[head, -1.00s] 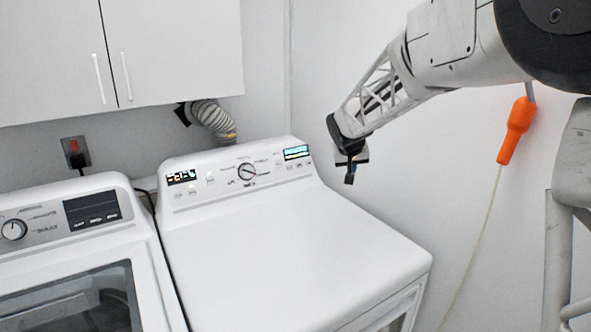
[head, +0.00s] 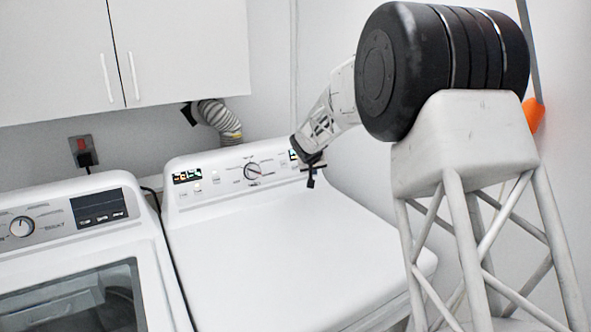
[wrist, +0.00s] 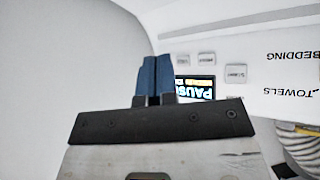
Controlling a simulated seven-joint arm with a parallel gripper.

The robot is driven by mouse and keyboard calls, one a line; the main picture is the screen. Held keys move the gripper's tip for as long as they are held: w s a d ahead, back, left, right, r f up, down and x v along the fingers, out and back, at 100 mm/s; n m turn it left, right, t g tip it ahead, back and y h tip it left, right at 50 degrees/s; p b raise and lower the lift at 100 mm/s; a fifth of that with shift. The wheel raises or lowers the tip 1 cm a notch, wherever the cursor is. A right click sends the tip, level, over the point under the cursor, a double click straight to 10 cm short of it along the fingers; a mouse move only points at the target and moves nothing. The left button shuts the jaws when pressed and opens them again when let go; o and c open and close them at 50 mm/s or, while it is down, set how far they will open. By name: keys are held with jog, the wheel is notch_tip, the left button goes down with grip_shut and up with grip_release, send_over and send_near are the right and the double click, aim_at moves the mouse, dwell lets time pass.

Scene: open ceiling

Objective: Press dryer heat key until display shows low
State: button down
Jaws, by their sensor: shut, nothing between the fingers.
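The dryer (head: 280,240) is the white machine in the middle of the head view, with a control panel at its back. My gripper (head: 311,180) is in front of the panel's right end and partly hides the lit display (head: 293,155). In the wrist view the dark blue fingers of my gripper (wrist: 155,75) are together and empty, beside the display (wrist: 205,88). The display appears upside down and seems to read PAUSE, with a yellow line too small to read. Pale keys (wrist: 236,72) lie around it; their labels are hard to read. I cannot tell which is the heat key.
The dryer's round dial (head: 252,171) sits mid-panel, with a second lit display (head: 187,176) at the panel's left. A washer (head: 70,260) stands to the left. White cabinets (head: 180,50) hang above, and a ribbed duct (head: 220,120) is behind. The dryer top is clear.

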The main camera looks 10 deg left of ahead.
jog(key=shift+w+a+f, duration=0.15)
jog(key=shift+w+a, duration=0.05)
jog(key=shift+a, duration=0.15)
jog(key=shift+w+a, duration=0.1)
jog(key=w+a+f, duration=0.3)
jog(key=w+a, duration=0.2)
jog(key=shift+w+a, duration=0.3)
dwell(0.7)
jog(key=shift+w+a+f, duration=0.25)
jog(key=shift+w+a, duration=0.3)
jog(key=shift+w, duration=0.05)
dwell(3.1)
jog(key=shift+s+d, duration=0.1)
dwell(0.3)
jog(key=shift+s+d+r, duration=0.25)
jog(key=shift+s+d, duration=0.2)
jog(key=shift+s, duration=0.05)
dwell(0.4)
jog(key=shift+s+d+r, duration=0.45)
jog(key=shift+s+d, duration=0.4)
jog(key=shift+s+d+r, duration=0.4)
jog(key=shift+s+d, duration=0.4)
jog(key=shift+d, duration=0.05)
